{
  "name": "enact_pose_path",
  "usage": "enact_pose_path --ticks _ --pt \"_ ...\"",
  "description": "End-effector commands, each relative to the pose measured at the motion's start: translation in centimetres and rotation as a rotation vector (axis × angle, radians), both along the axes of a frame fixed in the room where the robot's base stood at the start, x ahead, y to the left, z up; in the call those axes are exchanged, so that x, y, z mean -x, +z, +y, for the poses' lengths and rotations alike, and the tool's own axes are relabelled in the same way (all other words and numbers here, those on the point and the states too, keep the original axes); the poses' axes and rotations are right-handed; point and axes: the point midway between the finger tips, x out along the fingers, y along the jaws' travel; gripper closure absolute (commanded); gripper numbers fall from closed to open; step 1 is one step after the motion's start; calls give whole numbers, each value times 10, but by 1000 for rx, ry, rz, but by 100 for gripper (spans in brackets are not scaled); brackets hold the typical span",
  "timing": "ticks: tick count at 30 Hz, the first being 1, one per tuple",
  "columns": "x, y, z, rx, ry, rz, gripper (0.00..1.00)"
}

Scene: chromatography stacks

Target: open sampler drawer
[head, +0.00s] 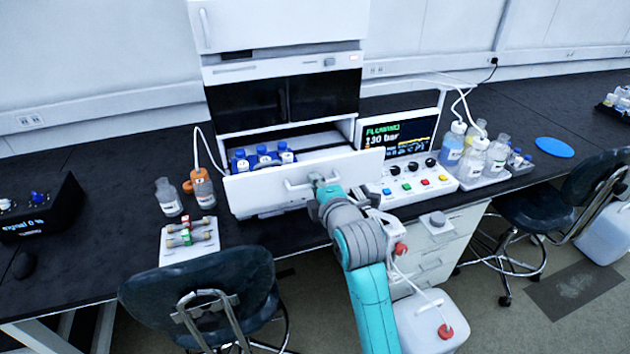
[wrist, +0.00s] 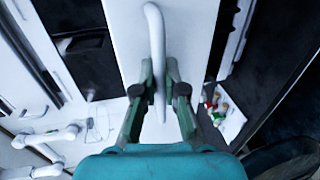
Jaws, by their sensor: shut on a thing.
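The sampler drawer (head: 262,191) is a white-fronted drawer at the bottom of the white instrument stack. It stands pulled out, and a blue rack with several vials (head: 263,158) shows inside it. The drawer's bar handle (head: 298,185) is on its front; it also shows in the wrist view (wrist: 156,40). My gripper (head: 318,180) is at the right part of the handle. In the wrist view my gripper's fingers (wrist: 160,90) stand on both sides of the handle, shut on it. My gripper hides part of the handle in the head view.
A control panel (head: 415,187) with knobs and coloured buttons stands right of the drawer. Bottles in a tray (head: 485,177) are further right. Left are an orange-capped bottle (head: 203,188) and a white tray with columns (head: 189,240). A dark chair (head: 205,290) stands in front of the bench.

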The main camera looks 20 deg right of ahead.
Motion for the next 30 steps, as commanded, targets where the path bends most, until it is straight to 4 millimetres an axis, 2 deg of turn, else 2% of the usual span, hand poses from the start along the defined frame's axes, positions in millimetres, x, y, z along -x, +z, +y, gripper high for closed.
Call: enact_pose_path --ticks 9,23,24,25,30 --pt "25 -1 0 0 0 2 100" --pt "29 -1 0 0 0 2 100" --pt "29 -1 0 0 0 2 83" --pt "29 -1 0 0 0 2 78" --pt "29 0 0 0 0 1 78"
